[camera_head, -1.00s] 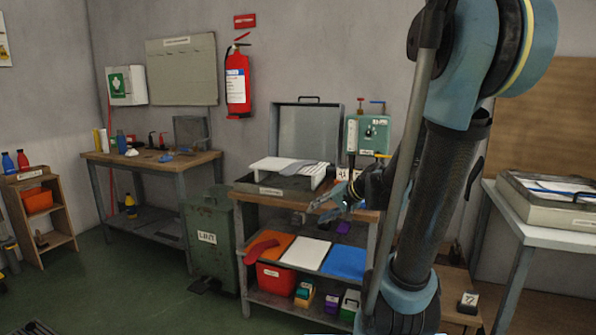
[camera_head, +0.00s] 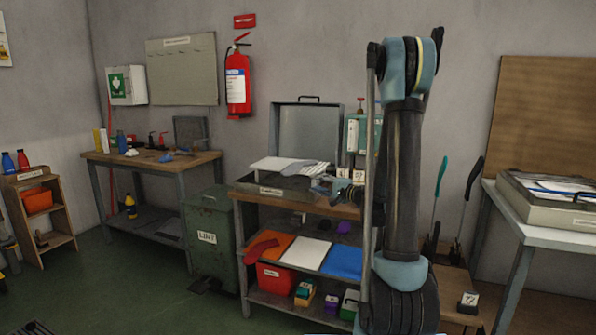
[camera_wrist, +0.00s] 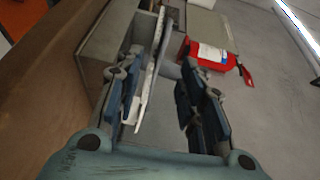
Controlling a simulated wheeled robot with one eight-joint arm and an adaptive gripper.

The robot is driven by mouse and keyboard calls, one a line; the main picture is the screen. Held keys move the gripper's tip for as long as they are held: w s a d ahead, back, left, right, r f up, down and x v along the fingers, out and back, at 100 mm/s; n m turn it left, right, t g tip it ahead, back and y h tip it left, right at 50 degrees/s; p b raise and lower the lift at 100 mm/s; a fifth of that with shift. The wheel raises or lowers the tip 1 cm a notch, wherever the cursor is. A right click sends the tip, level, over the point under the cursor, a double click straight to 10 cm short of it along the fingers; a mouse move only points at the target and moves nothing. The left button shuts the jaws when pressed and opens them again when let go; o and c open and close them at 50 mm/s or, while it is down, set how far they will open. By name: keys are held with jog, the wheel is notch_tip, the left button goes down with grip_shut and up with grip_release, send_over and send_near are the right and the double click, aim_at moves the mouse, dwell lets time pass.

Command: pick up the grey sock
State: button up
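The grey sock (camera_head: 297,170) lies on the white board (camera_head: 268,163) over the press on the middle bench. My gripper (camera_head: 322,184) is at the right end of the board, near the sock, partly hidden by my arm. In the wrist view my gripper (camera_wrist: 163,62) is open, its two blue fingers apart. The board (camera_wrist: 146,95) shows nearly edge-on between them, and the grey sock (camera_wrist: 172,71) appears beside it, also between the fingers. I cannot tell whether either finger touches the sock.
The press's raised lid (camera_head: 305,130) stands behind the board, and a green control box (camera_head: 356,135) is to its right. A green LINT bin (camera_head: 207,238) stands left of the bench. The shelf below holds orange, white and blue sheets and a red sock-shaped piece (camera_head: 262,247).

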send_near(290, 170)
jog(key=a, duration=0.1)
jog(key=w+a+f, duration=0.1)
jog(key=w+a, duration=0.1)
jog(key=shift+a+f, duration=0.3)
jog(key=shift+f, duration=0.05)
jog(key=shift+r+x, duration=0.15)
jog(key=shift+x, duration=1.25)
jog(key=shift+r+x, duration=0.15)
jog(key=shift+x, duration=1.3)
jog(key=shift+w+d, duration=0.1)
jog(key=shift+d, duration=0.1)
grip_shut()
